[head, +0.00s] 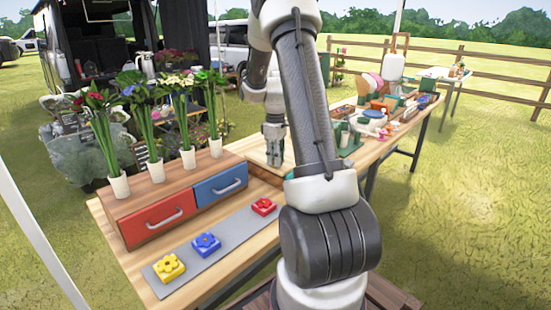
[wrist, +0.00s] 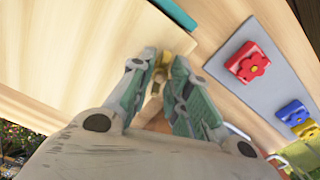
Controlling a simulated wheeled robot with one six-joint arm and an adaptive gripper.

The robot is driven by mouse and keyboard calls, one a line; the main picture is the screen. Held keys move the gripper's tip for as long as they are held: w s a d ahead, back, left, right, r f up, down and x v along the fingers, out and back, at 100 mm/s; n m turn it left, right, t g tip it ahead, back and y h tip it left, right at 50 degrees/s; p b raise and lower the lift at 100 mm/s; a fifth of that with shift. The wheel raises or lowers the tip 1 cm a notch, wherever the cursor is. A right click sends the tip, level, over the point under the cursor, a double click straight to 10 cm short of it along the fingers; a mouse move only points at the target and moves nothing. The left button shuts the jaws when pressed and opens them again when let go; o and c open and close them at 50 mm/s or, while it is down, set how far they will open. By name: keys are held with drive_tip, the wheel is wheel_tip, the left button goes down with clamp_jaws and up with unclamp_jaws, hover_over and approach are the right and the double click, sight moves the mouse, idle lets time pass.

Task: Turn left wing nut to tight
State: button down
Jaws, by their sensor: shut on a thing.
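In the wrist view my gripper (wrist: 164,64) points down at the wooden table, its two green-grey fingers close together. A small brass-coloured piece, apparently a wing nut (wrist: 158,75), sits between the fingertips, and the fingers are shut on it. The fingers hide much of it, so how its wings lie cannot be told. In the head view my gripper (head: 273,150) is low over the table behind my arm, and the nut cannot be made out there. No second wing nut is clearly visible.
A grey strip (head: 227,231) holds yellow (head: 169,268), blue (head: 206,245) and red (head: 264,206) flower blocks. A drawer box with red (head: 151,221) and blue (head: 221,185) fronts carries several flower vases. Cluttered goods (head: 372,116) stand farther along the table.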

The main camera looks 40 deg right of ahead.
drive_tip(key=m, duration=0.5)
drive_tip(key=shift+w+r+m, duration=0.15)
drive_tip(key=shift+r+m, duration=0.05)
drive_tip(key=shift+m, duration=0.1)
drive_tip(key=m, duration=0.4)
drive_tip(key=shift+d, duration=0.1)
drive_tip(key=m, duration=1)
drive_tip(key=shift+f, duration=0.15)
drive_tip(key=m, duration=1)
drive_tip(key=shift+a, duration=0.2)
drive_tip(key=m, duration=0.5)
drive_tip(key=shift+m, duration=2.6)
drive_tip(key=shift+d, duration=0.1)
